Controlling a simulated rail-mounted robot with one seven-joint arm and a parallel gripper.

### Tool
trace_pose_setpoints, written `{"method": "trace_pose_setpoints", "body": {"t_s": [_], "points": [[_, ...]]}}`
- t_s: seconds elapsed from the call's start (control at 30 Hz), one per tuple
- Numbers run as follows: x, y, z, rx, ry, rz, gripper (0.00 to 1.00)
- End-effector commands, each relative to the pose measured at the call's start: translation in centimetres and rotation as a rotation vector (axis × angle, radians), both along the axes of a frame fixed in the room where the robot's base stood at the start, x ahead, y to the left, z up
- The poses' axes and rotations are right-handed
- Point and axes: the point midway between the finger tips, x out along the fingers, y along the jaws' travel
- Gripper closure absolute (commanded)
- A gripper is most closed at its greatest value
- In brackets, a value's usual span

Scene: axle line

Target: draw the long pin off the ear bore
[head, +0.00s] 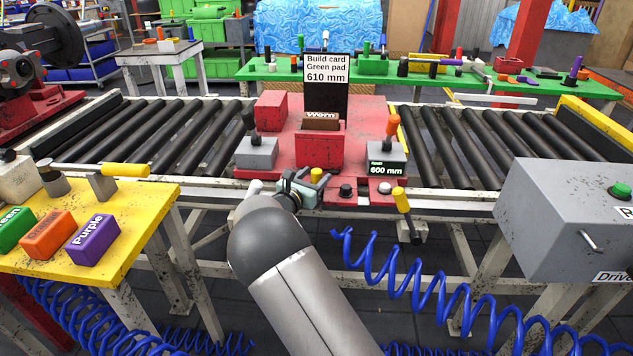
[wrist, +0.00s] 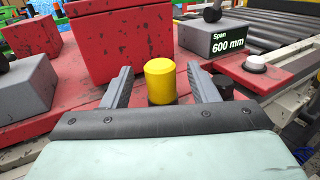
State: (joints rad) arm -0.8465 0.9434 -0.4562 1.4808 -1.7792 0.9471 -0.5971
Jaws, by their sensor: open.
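A yellow cylindrical pin head (wrist: 160,82) stands upright between the two fingers of my gripper (wrist: 159,88) in the wrist view. A gap shows on each side of it. Its lower part is dark and mostly hidden behind the gripper body, so I cannot see the ear bore or the pin's length. In the head view the yellow head (head: 316,174) shows at the front edge of the red fixture (head: 366,154). My gripper (head: 308,183) is open there, around the head. Another yellow-handled pin (head: 401,200) stands tilted at the fixture's front right.
A grey block marked Span 600 mm (head: 388,158) and a grey block with a black knob (head: 256,152) flank the red block (head: 319,148). A yellow table (head: 150,205) stands left, a grey drive box (head: 570,215) right. Blue coiled hose (head: 440,290) hangs in front.

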Motion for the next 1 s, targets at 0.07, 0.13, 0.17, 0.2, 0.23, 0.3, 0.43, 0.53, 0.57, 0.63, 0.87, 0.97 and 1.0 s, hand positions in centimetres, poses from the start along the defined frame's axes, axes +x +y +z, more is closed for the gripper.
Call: {"method": "trace_pose_setpoints", "body": {"t_s": [0.07, 0.13, 0.17, 0.2, 0.23, 0.3, 0.43, 0.53, 0.57, 0.63, 0.87, 0.97, 1.0], "points": [[1.2, -0.7, 0.4, 0.000, -0.001, -0.002, 0.46], [2.1, -1.1, 0.3, 0.000, -0.001, -0.002, 0.46], [2.3, -1.2, 0.3, 0.000, -0.001, -0.001, 0.46], [2.6, -1.3, 0.3, 0.000, 0.000, 0.000, 0.46], [2.7, -1.4, 0.3, 0.000, 0.000, 0.000, 0.46], [2.9, -1.4, 0.3, 0.000, 0.000, 0.000, 0.46], [2.9, -1.4, 0.3, 0.000, 0.000, 0.001, 0.46], [2.9, -1.4, 0.3, 0.000, 0.000, 0.000, 0.60], [2.9, -1.4, 0.3, 0.000, 0.000, 0.000, 0.68], [2.9, -1.4, 0.3, 0.000, 0.000, 0.000, 0.88], [2.9, -1.4, 0.4, 0.000, -0.001, 0.000, 1.00], [2.9, -1.4, 0.6, 0.001, -0.002, 0.000, 1.00], [2.9, -1.4, 0.9, 0.001, -0.003, 0.000, 1.00]]}}
